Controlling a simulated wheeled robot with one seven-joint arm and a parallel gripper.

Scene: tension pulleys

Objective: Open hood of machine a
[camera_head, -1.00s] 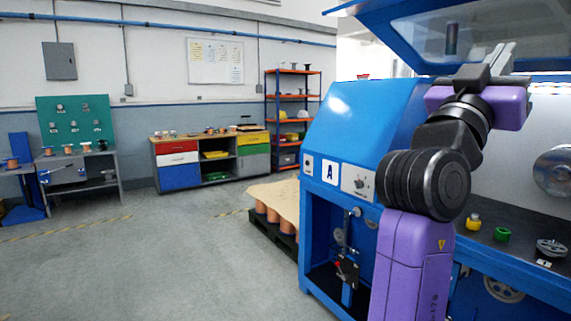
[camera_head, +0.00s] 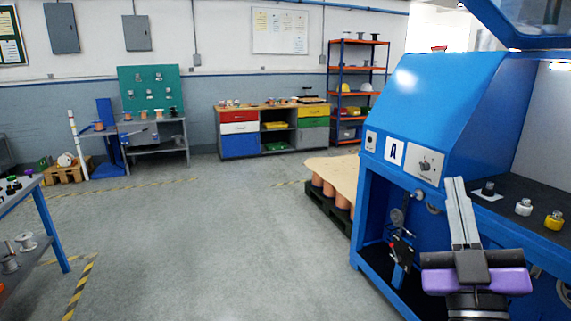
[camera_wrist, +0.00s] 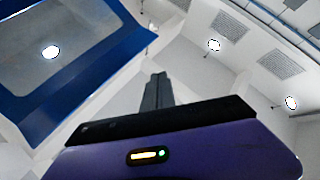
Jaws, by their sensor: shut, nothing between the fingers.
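Machine A (camera_head: 435,110) is a blue cabinet at the right, marked with a white "A" label (camera_head: 393,151). Its blue hood (camera_head: 525,22), with a tinted window, is raised above the work opening and partly cut off by the frame. The hood also shows from below at the upper left of the wrist view (camera_wrist: 110,58). My gripper (camera_head: 456,182) points upward in front of the machine, well below the hood and apart from it. Its fingers are together and empty, and show in the wrist view (camera_wrist: 159,76).
Small yellow (camera_head: 554,220) and white (camera_head: 524,207) parts sit on the machine's bed. A pallet with copper-coloured spools (camera_head: 330,192) stands left of the machine. A workbench (camera_head: 50,225) is at the left edge. The floor between (camera_head: 210,240) is clear.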

